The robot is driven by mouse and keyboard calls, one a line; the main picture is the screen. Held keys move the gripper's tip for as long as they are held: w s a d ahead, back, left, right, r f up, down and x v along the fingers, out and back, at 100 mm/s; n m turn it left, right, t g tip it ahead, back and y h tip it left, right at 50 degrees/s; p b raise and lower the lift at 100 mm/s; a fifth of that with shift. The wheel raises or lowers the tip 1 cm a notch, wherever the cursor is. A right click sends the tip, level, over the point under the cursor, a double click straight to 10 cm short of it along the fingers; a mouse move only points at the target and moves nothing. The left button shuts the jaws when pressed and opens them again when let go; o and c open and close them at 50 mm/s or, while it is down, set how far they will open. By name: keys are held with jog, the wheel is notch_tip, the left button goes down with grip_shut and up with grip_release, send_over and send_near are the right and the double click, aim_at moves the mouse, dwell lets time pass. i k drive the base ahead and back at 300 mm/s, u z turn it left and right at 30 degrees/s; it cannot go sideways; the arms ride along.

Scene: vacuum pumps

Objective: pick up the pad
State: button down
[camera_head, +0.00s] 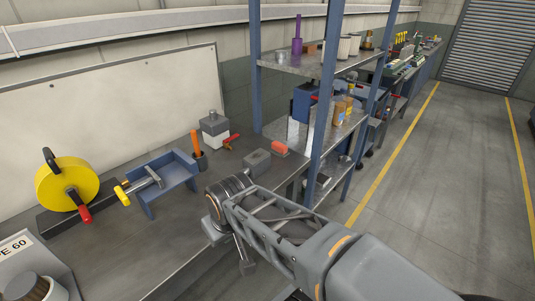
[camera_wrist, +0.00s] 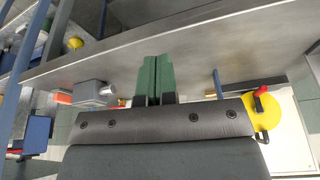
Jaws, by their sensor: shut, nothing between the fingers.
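The pad appears to be the small orange-red block with a grey underside (camera_head: 280,148), lying on the workbench (camera_head: 120,237) near its right end. An orange-red block also shows at the left of the wrist view (camera_wrist: 62,97), beside a grey box. My gripper (camera_head: 247,262) hangs by the bench's front edge, apart from the pad. In the wrist view its green fingers (camera_wrist: 154,80) are together with nothing between them. My arm hides part of the bench's front edge in the head view.
A grey box (camera_head: 257,161) sits just left of the pad. A red-handled valve (camera_head: 229,142), a blue stand (camera_head: 170,179) and a yellow wheel (camera_head: 67,189) stand further left. A blue-posted shelf (camera_head: 322,105) rises to the right. Open floor lies beyond it.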

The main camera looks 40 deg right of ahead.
aim_at(279, 149)
jog(key=z, duration=0.55)
jog(key=k, duration=0.6)
jog(key=z, duration=0.75)
jog(key=i, duration=1.2)
jog(key=u, duration=0.8)
